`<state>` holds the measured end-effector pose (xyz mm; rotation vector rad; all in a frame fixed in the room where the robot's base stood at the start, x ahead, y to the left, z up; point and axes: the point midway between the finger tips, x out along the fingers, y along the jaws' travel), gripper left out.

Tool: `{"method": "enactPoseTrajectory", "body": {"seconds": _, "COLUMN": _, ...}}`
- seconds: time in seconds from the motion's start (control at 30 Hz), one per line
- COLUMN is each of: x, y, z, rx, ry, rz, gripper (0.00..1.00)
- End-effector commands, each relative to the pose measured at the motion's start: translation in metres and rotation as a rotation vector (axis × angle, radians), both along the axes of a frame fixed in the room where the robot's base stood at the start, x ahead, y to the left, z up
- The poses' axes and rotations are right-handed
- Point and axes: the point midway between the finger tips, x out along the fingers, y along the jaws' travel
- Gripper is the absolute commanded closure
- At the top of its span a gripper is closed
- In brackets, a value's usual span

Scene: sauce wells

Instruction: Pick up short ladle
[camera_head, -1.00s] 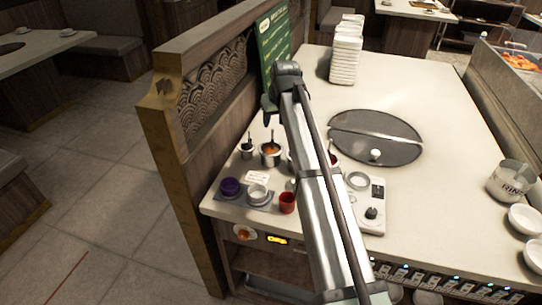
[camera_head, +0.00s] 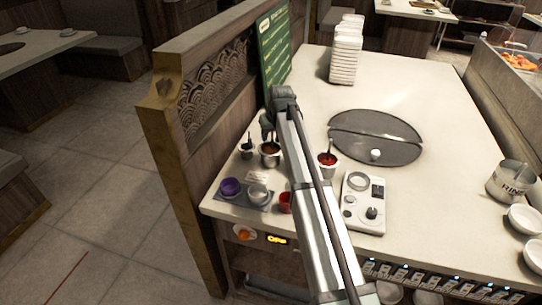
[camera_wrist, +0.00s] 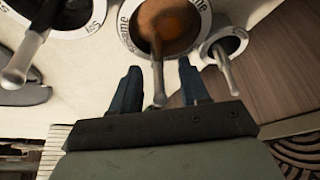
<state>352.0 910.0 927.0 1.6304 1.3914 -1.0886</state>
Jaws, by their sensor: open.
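Three pots with ladles show in the wrist view. The middle pot (camera_wrist: 128,36), lettered "sesame", holds brown sauce and a ladle (camera_wrist: 158,84) whose handle points toward me. A smaller pot (camera_wrist: 206,48) on the right holds a thinner ladle (camera_wrist: 223,66). A third ladle (camera_wrist: 24,58) leans out of the left pot. I cannot tell for certain which is the short one. My gripper (camera_wrist: 161,82) is open, its fingers on either side of the middle ladle's handle, not closed on it. In the head view my gripper (camera_head: 267,127) is just above the brown-sauce pot (camera_head: 270,159).
A pot of red sauce (camera_head: 328,168) stands right of my arm. Purple (camera_head: 230,188), white (camera_head: 258,194) and red (camera_head: 285,203) cups stand in front. A wooden partition (camera_head: 190,165) borders the left. The table's middle holds a round cooker (camera_head: 375,130).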

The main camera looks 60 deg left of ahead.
Motion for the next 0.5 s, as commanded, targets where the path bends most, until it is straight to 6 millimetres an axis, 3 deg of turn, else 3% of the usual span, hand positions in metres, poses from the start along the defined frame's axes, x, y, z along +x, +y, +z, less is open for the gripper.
{"method": "enactPoseTrajectory", "body": {"seconds": 0.1, "x": -0.0001, "y": -0.0002, "z": 0.0002, "rx": 0.0, "ry": 0.0, "rz": 0.0, "gripper": 0.56}}
{"method": "enactPoseTrajectory", "body": {"seconds": 0.5, "x": -0.0002, "y": -0.0004, "z": 0.0003, "rx": -0.001, "ry": 0.0, "rz": 0.0, "gripper": 0.94}}
